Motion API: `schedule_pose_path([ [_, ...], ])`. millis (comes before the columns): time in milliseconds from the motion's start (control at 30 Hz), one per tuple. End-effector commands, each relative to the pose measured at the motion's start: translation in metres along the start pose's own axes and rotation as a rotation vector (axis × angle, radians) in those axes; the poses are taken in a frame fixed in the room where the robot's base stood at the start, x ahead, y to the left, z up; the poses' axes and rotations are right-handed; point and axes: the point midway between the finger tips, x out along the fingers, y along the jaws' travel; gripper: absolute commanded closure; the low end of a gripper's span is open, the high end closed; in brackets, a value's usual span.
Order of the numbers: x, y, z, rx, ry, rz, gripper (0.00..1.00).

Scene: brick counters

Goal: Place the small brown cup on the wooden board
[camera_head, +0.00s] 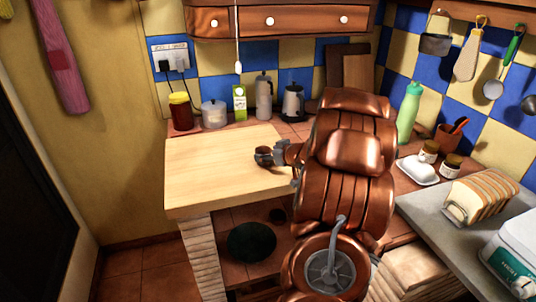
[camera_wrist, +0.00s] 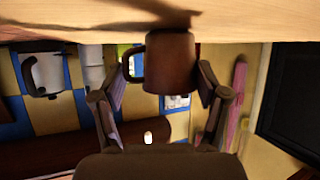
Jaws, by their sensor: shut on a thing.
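The small brown cup (camera_wrist: 170,65) is between the two fingers of my gripper (camera_wrist: 166,72) in the wrist view, with its handle to the left. That view is upside down, so the wooden board (camera_wrist: 60,22) shows along the top. A shadow on the board meets the cup's base; I cannot tell whether they touch. In the head view, the small dark cup (camera_head: 263,154) and my gripper (camera_head: 277,154) are over the right part of the pale wooden board (camera_head: 205,165). My gripper is shut on the cup, which looks about upright.
Behind the board stand a red-brown jar (camera_head: 181,112), a glass pot (camera_head: 214,114), a carton (camera_head: 240,102), a grey flask (camera_head: 263,97) and a kettle (camera_head: 293,103). A butter dish (camera_head: 418,170) and sliced bread (camera_head: 480,194) are at right. The board's left and middle are clear.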

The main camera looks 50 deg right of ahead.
Motion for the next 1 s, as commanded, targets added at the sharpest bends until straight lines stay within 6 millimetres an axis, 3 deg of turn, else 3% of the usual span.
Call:
schedule_pose_path([
  [33,0.001,0.000,0.002,0.000,0.000,0.000,0.63],
  [67,0.001,0.000,0.002,0.000,-0.001,0.000,0.25],
  [300,0.001,0.000,0.001,0.000,0.000,0.000,0.01],
  [700,-0.001,0.000,-0.003,0.000,0.001,0.001,0.01],
  [1000,-0.041,0.002,-0.003,-0.002,0.001,0.004,0.01],
])
